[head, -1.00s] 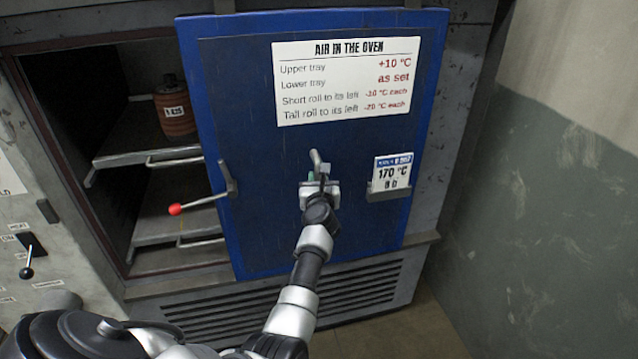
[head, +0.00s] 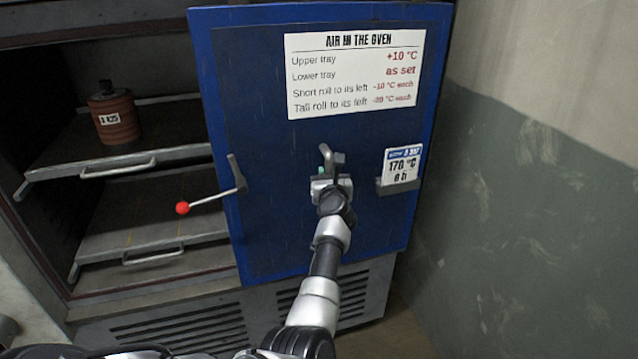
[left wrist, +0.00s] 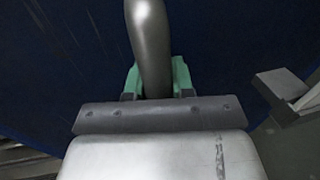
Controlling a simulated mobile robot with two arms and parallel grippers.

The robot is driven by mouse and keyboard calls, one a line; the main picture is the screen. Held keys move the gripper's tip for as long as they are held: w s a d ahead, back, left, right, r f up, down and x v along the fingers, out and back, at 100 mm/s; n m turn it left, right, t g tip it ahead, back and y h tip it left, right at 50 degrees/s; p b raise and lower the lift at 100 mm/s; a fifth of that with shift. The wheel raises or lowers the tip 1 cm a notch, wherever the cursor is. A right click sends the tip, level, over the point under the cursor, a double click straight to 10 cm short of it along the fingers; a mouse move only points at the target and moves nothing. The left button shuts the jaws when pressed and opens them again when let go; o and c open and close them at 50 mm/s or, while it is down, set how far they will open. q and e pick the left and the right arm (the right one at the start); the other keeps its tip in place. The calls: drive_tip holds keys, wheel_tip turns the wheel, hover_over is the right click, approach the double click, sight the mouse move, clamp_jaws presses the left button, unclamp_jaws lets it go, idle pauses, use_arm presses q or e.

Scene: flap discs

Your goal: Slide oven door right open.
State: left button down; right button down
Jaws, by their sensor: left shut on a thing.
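The blue oven door (head: 270,150) stands at the right side of the oven, with the left part of the oven opening uncovered. Its grey handle (head: 329,158) is in the middle of the door. My left gripper (head: 322,178) is shut on this handle. In the left wrist view the grey handle bar (left wrist: 150,45) stands between the green fingertips (left wrist: 152,80). My right gripper is not in view.
A lever with a red knob (head: 182,208) sticks out at the door's left edge. Inside, a brown roll (head: 115,118) stands on the upper tray (head: 60,165); the lower tray (head: 110,255) shows bare. A card holder (head: 400,187) sits right of the handle. A wall (head: 540,190) is close on the right.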

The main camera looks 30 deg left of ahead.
use_arm(q)
drive_tip(key=shift+w+d+b, duration=0.35)
drive_tip(key=shift+w+d, duration=0.25)
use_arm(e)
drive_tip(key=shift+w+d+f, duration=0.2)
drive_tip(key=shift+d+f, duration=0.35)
use_arm(q)
drive_tip(key=shift+r, duration=0.1)
drive_tip(key=c, duration=1.4)
unclamp_jaws()
drive_tip(key=o, duration=0.4)
drive_tip(key=shift+w+d, duration=0.2)
drive_tip(key=shift+o, duration=0.2)
drive_tip(key=shift+s+a, duration=0.1)
